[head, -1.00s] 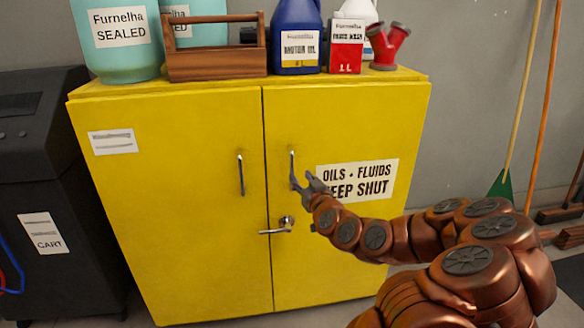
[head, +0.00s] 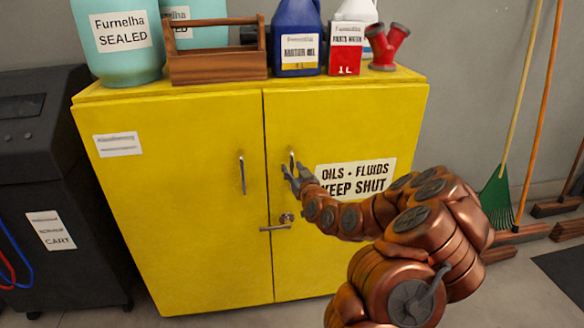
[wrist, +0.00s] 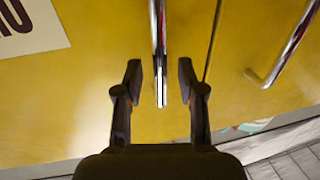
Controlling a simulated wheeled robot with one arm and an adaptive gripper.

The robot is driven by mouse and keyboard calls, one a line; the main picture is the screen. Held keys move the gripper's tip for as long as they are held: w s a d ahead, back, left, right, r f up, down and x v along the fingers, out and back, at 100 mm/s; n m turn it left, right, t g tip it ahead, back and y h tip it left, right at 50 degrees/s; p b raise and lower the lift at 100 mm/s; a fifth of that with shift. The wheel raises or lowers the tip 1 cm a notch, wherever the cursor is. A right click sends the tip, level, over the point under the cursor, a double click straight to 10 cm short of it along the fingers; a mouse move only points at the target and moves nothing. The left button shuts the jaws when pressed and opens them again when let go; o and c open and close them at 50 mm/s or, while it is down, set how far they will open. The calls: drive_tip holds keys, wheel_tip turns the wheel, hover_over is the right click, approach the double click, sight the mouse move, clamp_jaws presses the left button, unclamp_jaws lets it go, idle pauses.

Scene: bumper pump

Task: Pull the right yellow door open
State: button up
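The right yellow door (head: 335,250) is shut, flush with the left door (head: 180,200). Its upright silver handle (head: 291,160) is near the centre seam. A silver lever latch (head: 278,223) sits lower, across the seam. My gripper (head: 292,175) is at the lower part of the right door's handle, partly covering it. In the wrist view, the open fingers (wrist: 161,82) stand on either side of the handle (wrist: 159,50), with a gap on each side. The left door's handle (wrist: 290,45) is to the right there.
On the cabinet top stand a wooden caddy (head: 215,65), a blue oil bottle (head: 297,35), a red-and-white carton (head: 345,50), teal containers (head: 120,60) and a red fitting (head: 385,45). A black cart (head: 40,150) is left; a green broom (head: 497,195) leans right.

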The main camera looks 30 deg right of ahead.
drive_tip(key=shift+w+d, duration=0.1)
drive_tip(key=shift+w, duration=0.5)
drive_tip(key=shift+c, duration=0.2)
clamp_jaws()
drive_tip(key=shift+f, duration=0.1)
